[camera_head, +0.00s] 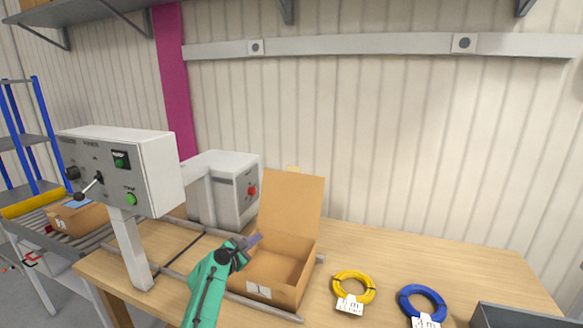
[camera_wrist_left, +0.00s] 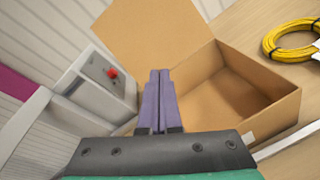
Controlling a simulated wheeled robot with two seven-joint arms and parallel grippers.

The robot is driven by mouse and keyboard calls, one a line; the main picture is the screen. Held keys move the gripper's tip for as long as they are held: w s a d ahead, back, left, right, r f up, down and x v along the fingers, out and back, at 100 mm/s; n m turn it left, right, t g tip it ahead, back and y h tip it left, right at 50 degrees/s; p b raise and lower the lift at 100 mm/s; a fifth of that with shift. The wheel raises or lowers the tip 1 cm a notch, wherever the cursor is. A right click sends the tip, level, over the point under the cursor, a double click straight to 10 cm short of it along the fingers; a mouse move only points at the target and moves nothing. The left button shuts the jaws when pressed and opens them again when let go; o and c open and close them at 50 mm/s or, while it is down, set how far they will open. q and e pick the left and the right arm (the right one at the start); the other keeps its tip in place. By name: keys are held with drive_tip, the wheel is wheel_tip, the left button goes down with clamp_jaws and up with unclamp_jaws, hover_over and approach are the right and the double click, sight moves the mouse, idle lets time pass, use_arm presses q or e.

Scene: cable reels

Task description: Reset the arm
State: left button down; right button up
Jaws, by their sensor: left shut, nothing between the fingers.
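My left arm, green, reaches in from the bottom of the head view. Its gripper (camera_head: 255,239) is over the left side of an open cardboard box (camera_head: 272,291). In the left wrist view the purple fingers (camera_wrist_left: 158,80) are together with nothing between them. The box (camera_wrist_left: 272,121) lies beyond and to the right of the fingers there, its lid raised and its visible inside empty. I cannot tell whether the fingers touch the box. My right gripper is not in view.
A control panel (camera_head: 150,170) on a post stands left of the arm. A grey machine (camera_head: 222,190) with a red button is behind. A yellow cable coil (camera_head: 353,274) and a blue one (camera_head: 404,299) lie right of the box. A grey bin (camera_head: 515,316) is at the lower right.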

use_arm(q)
drive_tip(key=s+a+f+m+g+y, duration=0.1)
drive_tip(key=s+a+f+m+g, duration=0.2)
drive_tip(key=s+f+m, duration=0.55)
drive_tip(key=s+a+f+m+g+y, duration=0.1)
drive_tip(key=s+a+f+m+g, duration=0.35)
drive_tip(key=s, duration=0.75)
drive_tip(key=s+a+m+g+y, duration=0.2)
drive_tip(key=s+m, duration=0.5)
drive_tip(key=s, duration=0.5)
drive_tip(key=s+a+m+g+y, duration=0.25)
drive_tip(key=s+m, duration=0.35)
drive_tip(key=s, duration=0.7)
wheel_tip(320, 180, down, 27)
drive_tip(key=s+b, duration=0.2)
drive_tip(key=b, duration=0.1)
drive_tip(key=s+a+f+g+b, duration=0.1)
drive_tip(key=s+a+f+b, duration=0.1)
drive_tip(key=s+f, duration=1.4)
drive_tip(key=shift+s+a+f+m+g+b, duration=0.35)
drive_tip(key=shift+f+b, duration=0.25)
drive_tip(key=shift+f, duration=0.35)
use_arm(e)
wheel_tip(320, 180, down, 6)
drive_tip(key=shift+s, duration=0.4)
